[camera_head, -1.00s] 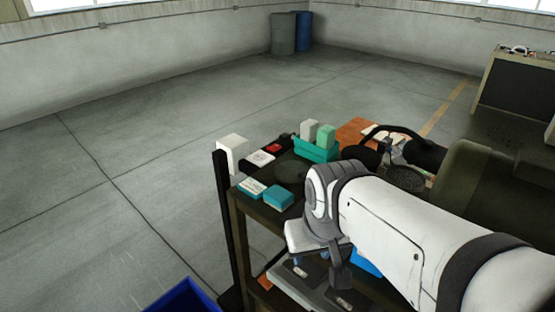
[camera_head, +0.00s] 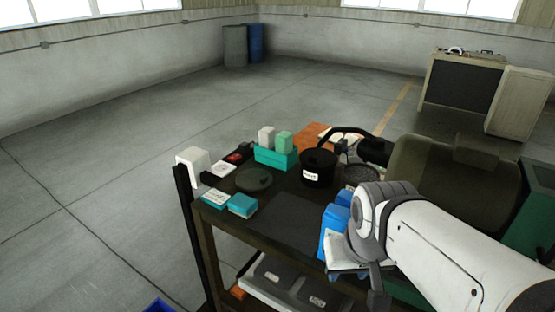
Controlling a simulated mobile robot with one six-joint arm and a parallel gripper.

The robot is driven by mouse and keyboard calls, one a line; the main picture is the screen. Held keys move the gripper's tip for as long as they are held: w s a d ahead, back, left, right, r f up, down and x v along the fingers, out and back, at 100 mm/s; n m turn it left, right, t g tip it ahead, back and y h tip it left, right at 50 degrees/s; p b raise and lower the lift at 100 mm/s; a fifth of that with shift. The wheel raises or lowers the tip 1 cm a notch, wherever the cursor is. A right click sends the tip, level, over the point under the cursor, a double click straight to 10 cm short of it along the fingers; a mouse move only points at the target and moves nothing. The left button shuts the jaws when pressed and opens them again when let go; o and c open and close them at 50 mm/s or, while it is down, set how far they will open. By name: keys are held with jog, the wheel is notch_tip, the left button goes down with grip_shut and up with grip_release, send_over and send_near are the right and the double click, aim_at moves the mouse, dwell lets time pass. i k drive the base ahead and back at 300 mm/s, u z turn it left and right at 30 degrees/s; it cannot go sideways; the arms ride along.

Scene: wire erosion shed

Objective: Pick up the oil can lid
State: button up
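A flat, round, dark green-grey disc with a small raised middle (camera_head: 253,180) lies on the dark top of the bench, at its left part; it looks like the oil can lid. A black round can with a white label (camera_head: 318,170) stands to its right, apart from it. My white arm comes in from the lower right. The wrist end with my gripper (camera_head: 376,288) is at the bench's front right, well right of the disc and apart from it. I cannot make out the fingers or whether they hold anything.
Teal and white boxes (camera_head: 242,205) lie just in front of the disc; a teal bin (camera_head: 275,157) stands behind it. A white block (camera_head: 193,165) is at the left corner by a black post (camera_head: 187,222). Blue bottles (camera_head: 334,225) stand beside my wrist. The front middle bench top is clear.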

aim_at(253, 179)
jog(key=z, duration=2.3)
jog(key=k, duration=1.35)
jog(key=u, duration=1.2)
jog(key=i, duration=1.25)
jog(key=u, duration=0.05)
